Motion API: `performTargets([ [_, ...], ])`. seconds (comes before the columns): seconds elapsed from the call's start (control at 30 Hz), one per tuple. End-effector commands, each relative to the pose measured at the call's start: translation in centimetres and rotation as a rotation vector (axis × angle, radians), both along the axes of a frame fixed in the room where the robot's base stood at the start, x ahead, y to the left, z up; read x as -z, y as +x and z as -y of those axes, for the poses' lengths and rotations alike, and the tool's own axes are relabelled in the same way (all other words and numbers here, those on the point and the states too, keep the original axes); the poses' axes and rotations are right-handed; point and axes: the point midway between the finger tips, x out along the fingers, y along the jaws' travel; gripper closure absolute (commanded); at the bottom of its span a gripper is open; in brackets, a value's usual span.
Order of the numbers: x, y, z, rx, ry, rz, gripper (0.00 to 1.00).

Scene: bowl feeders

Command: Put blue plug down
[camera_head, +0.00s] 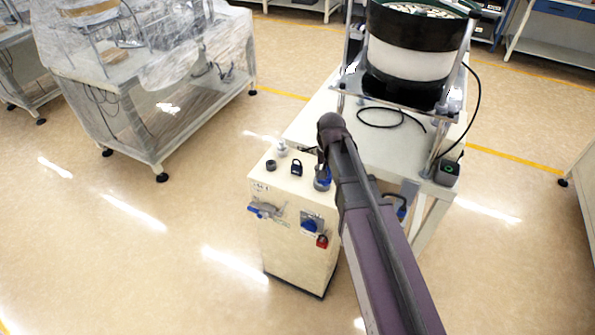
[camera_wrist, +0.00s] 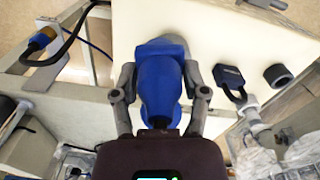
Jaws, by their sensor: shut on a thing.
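The blue plug (camera_wrist: 160,85) stands in the middle of the wrist view, between the two fingers of my gripper (camera_wrist: 159,80), which is shut on it. A grey end shows at its far side. In the head view the blue plug (camera_head: 323,183) shows low at the right side of the white cabinet's top (camera_head: 286,185), partly covered by my gripper (camera_head: 322,168). I cannot tell whether the plug touches the top.
A dark padlock (camera_head: 297,168), a black ring (camera_head: 270,165) and a pale fitting (camera_head: 282,148) stand on the cabinet top. A red padlock (camera_head: 322,241) and a blue-handled valve (camera_head: 262,210) are on its front. A bowl feeder (camera_head: 415,60) stands behind.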

Motion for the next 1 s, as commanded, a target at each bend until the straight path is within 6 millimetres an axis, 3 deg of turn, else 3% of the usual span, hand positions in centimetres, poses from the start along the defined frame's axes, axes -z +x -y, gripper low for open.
performTargets([
  [0.17,-0.2,0.5,-0.3,0.003,0.0,0.0,0.99],
  [0.37,-0.9,2.7,-1.4,0.025,0.0,0.0,0.99],
  [0.8,-3.6,11.3,-6.3,0.13,0.002,0.001,0.99],
  [1.0,-4.4,14.0,-8.2,0.168,0.002,0.002,0.99],
])
